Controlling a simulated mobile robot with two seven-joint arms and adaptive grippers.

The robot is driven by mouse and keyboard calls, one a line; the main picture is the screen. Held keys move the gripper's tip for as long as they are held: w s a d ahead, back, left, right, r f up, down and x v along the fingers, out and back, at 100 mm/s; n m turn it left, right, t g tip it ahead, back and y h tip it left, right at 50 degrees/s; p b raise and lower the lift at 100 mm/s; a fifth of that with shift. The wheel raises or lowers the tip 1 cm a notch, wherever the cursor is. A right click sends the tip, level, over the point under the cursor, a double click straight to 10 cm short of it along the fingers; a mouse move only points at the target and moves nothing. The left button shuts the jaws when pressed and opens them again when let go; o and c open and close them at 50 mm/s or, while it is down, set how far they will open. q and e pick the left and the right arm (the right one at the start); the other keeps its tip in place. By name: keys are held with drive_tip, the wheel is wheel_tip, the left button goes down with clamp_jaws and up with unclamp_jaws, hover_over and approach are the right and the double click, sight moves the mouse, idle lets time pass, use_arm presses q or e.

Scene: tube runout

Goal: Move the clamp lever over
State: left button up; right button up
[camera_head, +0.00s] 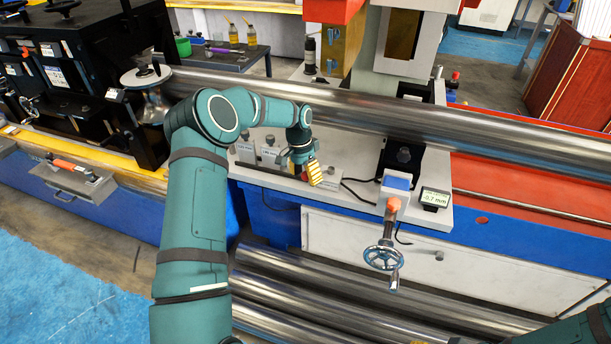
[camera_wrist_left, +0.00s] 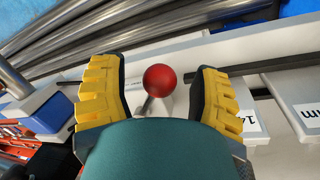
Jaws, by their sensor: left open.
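The clamp lever shows in the left wrist view as a red ball knob (camera_wrist_left: 159,80) on a thin metal stem. It stands between the two yellow-padded fingers of my left gripper (camera_wrist_left: 156,97), with a gap on each side. In the head view my left gripper (camera_head: 314,173) is low over the grey machine bed, in front of the long steel tube (camera_head: 440,122), and the lever is hidden there. The gripper is open. Only part of my right arm shows at the lower right corner, without its gripper.
Right of the gripper are a handwheel (camera_head: 384,257) and a small display (camera_head: 435,199). Labelled grey blocks (camera_head: 270,152) stand to its left. The steel tube runs close behind. More tubes (camera_head: 300,285) lie below the bed.

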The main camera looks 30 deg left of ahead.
use_arm(q)
clamp_jaws()
drive_tip(key=shift+d, duration=0.1)
drive_tip(key=s+d+n+t, duration=0.1)
drive_tip(key=d+n, duration=0.5)
drive_tip(key=n, duration=0.1)
drive_tip(key=shift+n, duration=0.4)
idle(0.3)
drive_tip(key=shift+d+f, duration=0.1)
drive_tip(key=shift+d, duration=0.05)
unclamp_jaws()
